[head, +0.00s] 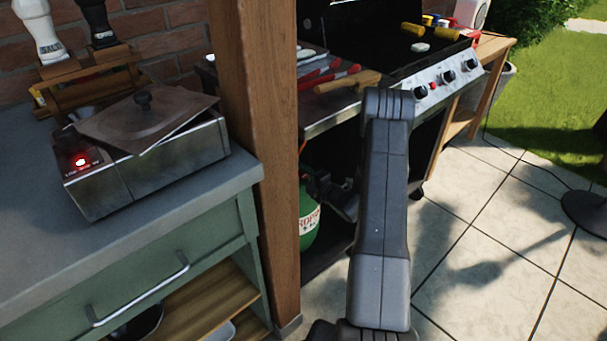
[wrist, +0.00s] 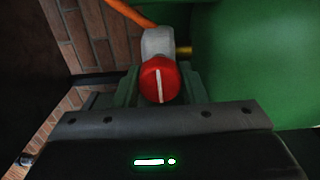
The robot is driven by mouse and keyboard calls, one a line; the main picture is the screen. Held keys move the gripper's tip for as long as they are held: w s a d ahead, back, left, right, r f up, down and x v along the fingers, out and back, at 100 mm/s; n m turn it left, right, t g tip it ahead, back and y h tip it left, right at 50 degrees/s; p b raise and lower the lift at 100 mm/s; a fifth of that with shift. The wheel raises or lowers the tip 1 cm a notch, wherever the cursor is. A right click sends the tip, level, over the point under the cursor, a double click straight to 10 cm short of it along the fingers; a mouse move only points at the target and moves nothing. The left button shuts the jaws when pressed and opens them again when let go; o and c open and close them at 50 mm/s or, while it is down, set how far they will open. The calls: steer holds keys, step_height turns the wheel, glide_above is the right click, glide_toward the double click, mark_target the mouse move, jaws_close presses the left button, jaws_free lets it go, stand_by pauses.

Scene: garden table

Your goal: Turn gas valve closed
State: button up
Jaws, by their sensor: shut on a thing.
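The gas valve's red knob (wrist: 160,80) shows in the wrist view, with a white line on its face that runs nearly upright in the picture. It sits on a pale grey valve body (wrist: 157,43) with an orange hose (wrist: 128,12) leading off to the upper left. My gripper (wrist: 158,95) is at the knob, with a finger on each side, shut on it. The green gas bottle (wrist: 255,65) fills the right of the wrist view. In the head view the bottle (head: 308,215) stands under the grill, partly hidden by the wooden post and my arm.
A wooden post (head: 262,130) stands close left of the bottle. The grill (head: 440,80) is above, with tongs and food on it. A green cabinet (head: 150,265) with a metal appliance (head: 150,160) is at the left. Tiled floor (head: 500,240) is open at the right.

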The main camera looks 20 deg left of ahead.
steer(key=o, duration=1)
steer(key=shift+c, duration=0.2)
steer(key=shift+d, duration=0.15)
steer(key=p+v, duration=0.1)
steer(key=v, duration=1.2)
steer(key=shift+s+d+p, duration=0.2)
steer(key=shift+d+p, duration=0.1)
steer(key=shift+p, duration=0.1)
steer(key=shift+a, duration=0.15)
steer(key=b+x, duration=0.1)
steer(key=x, duration=1.2)
steer(key=shift+w+a+b, duration=0.2)
steer(key=shift+a+b, duration=0.1)
steer(key=shift+b, duration=0.1)
